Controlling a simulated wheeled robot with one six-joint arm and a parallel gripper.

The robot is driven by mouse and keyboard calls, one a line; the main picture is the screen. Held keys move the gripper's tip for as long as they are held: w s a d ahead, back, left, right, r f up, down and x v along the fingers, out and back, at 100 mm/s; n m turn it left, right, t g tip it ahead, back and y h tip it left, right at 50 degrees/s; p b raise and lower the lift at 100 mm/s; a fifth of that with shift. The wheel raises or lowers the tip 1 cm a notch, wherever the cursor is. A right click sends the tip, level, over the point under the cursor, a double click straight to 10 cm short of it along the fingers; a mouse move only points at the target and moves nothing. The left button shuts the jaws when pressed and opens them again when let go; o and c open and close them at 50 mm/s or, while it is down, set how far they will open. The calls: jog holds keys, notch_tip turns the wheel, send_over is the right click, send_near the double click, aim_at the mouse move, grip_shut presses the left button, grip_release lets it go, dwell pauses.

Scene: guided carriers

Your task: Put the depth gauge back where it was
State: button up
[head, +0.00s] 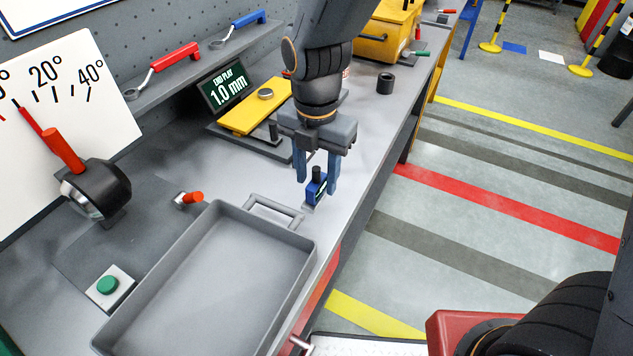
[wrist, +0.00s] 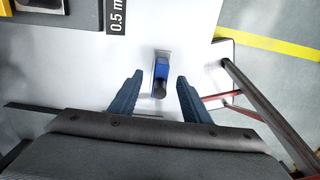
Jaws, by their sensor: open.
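The depth gauge appears to be the small blue block with a black knob (head: 317,189), standing upright on the grey bench near its front edge. In the wrist view the blue block (wrist: 161,70) shows between the fingertips, on a small pale base. My gripper (head: 318,184) points down over it, open, with one blue finger on each side. The wrist view shows a gap between each finger (wrist: 160,80) and the block. I cannot tell exactly how far down the block the fingertips reach.
A grey tray (head: 210,231) lies nearer on the bench, its handle close to the gauge. Behind the gripper are a yellow plate (head: 246,114) on a dark stand and a display (head: 227,88) reading "END PLAY 1.0 mm".

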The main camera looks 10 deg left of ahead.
notch_tip(320, 180, up, 10)
jog(key=shift+f+b, duration=0.15)
jog(key=shift+b, duration=0.45)
jog(key=s+d+f+m, duration=0.1)
jog(key=d+f+m, duration=0.2)
jog(key=d+m, duration=0.5)
jog(key=d+f+m, duration=0.3)
jog(key=d+m, duration=0.5)
jog(key=m, duration=0.5)
jog(key=s+d+f+m, duration=0.1)
jog(key=d+f+m, duration=0.2)
jog(key=d+m, duration=0.5)
jog(key=m, duration=0.2)
jog(key=shift+s+f+m+t, duration=0.3)
jog(key=shift+d, duration=0.1)
